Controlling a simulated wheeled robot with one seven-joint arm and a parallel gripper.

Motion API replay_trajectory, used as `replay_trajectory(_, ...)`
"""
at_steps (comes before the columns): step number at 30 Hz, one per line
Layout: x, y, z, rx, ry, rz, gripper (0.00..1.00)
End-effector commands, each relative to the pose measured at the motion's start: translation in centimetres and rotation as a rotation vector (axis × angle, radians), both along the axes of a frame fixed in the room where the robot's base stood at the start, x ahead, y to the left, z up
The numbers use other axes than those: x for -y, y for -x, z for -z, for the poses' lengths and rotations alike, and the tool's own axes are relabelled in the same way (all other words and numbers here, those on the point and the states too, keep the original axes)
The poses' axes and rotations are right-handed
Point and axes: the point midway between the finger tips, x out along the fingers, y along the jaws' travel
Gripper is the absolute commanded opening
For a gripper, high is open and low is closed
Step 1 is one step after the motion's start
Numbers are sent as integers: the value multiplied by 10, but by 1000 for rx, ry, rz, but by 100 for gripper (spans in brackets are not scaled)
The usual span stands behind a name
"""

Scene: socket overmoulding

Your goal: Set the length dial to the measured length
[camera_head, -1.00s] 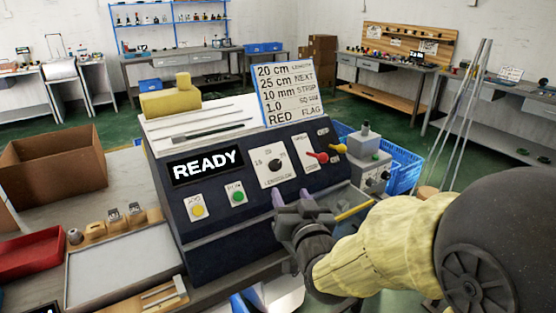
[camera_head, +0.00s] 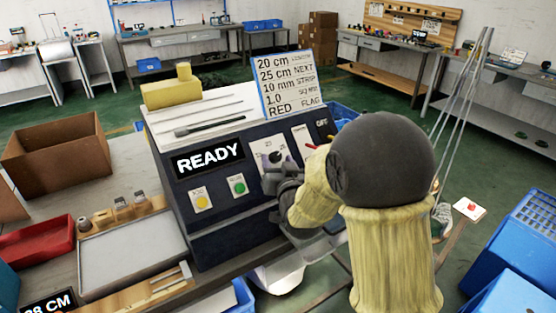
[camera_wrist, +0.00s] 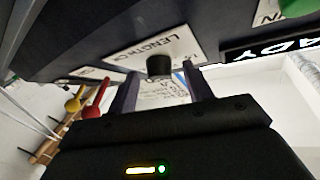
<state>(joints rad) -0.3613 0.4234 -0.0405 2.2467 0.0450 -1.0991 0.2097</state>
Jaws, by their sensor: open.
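The length dial is a black knob (camera_wrist: 158,66) on a white plate marked LENGTH CM in the wrist view. The plate (camera_head: 262,147) shows on the sloped dark panel in the head view, its lower part hidden by my gripper. My gripper (camera_head: 274,176) is open in front of the plate. In the wrist view its two fingers (camera_wrist: 162,88) stand apart, one on each side of the knob, with no clear contact. The dial's pointer setting is not readable. A small display (camera_head: 48,303) at the lower left reads about 38 CM, its first digit unclear.
The machine's screen (camera_head: 208,158) reads READY. A card (camera_head: 288,84) on top lists 20 cm LENGTH and 25 cm NEXT. A yellow button (camera_head: 201,202) and a green button (camera_head: 239,187) are left of the dial. Red and yellow levers (camera_wrist: 92,100) are close by the fingers.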

Motion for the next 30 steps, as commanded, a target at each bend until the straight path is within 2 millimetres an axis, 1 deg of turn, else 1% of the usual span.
replay_trajectory(3, -1, -5, 0, -1, 0, 0, 51)
replay_trajectory(9, -1, -4, 0, -1, 0, 0, 51)
replay_trajectory(10, -1, -4, 0, -1, 0, 0, 49)
replay_trajectory(14, -1, -4, 0, 0, 0, 0, 23)
replay_trajectory(15, -1, -4, 0, 0, 0, 0, 15)
replay_trajectory(16, -1, -4, 0, 0, 0, 0, 9)
replay_trajectory(17, -1, -4, 0, 0, 0, 0, 6)
replay_trajectory(30, 1, -5, 3, 26, 37, -40, 6)
